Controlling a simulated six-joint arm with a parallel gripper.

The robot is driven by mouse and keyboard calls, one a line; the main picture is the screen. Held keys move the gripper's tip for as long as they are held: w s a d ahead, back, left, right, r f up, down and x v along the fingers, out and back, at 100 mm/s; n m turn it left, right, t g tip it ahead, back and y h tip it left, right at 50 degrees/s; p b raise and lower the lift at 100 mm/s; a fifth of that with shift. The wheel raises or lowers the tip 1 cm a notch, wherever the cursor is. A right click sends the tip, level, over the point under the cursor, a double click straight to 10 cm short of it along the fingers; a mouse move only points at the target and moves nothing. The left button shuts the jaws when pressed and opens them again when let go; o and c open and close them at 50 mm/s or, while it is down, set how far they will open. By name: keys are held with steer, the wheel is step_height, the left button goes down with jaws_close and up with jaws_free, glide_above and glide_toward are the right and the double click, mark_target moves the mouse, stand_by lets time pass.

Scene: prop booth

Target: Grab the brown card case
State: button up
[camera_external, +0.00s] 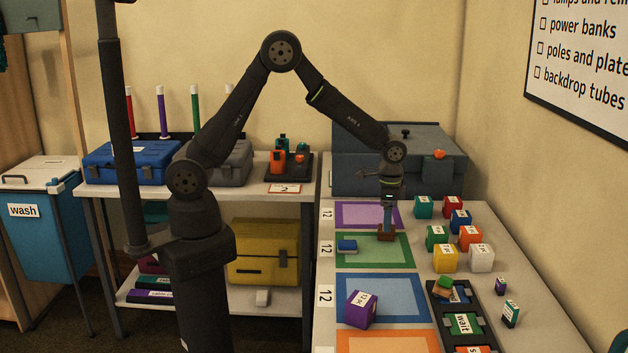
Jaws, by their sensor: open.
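A small brown block-like thing, which looks like the brown card case (386,238), lies at the back edge of the green-bordered mat (408,262), near the purple mat. My gripper (387,229) points straight down right over it, with the fingertips at or just above its top. The fingers are open, but the gap between them is hard to see at this size. I cannot tell whether they touch the case or straddle it.
A small blue case (347,246) lies to the left on the same mat. Several coloured cubes stand to the right, including a yellow cube (445,258). A purple cube (361,309) sits on the blue mat. A black tray (436,311) is at front right, and a grey chest (355,172) stands behind.

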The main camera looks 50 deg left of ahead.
step_height(320, 180, down, 4)
steer(key=shift+w+a+f, duration=0.1)
steer(key=shift+f, duration=0.05)
steer(key=c, duration=1)
steer(key=shift+c, duration=0.2)
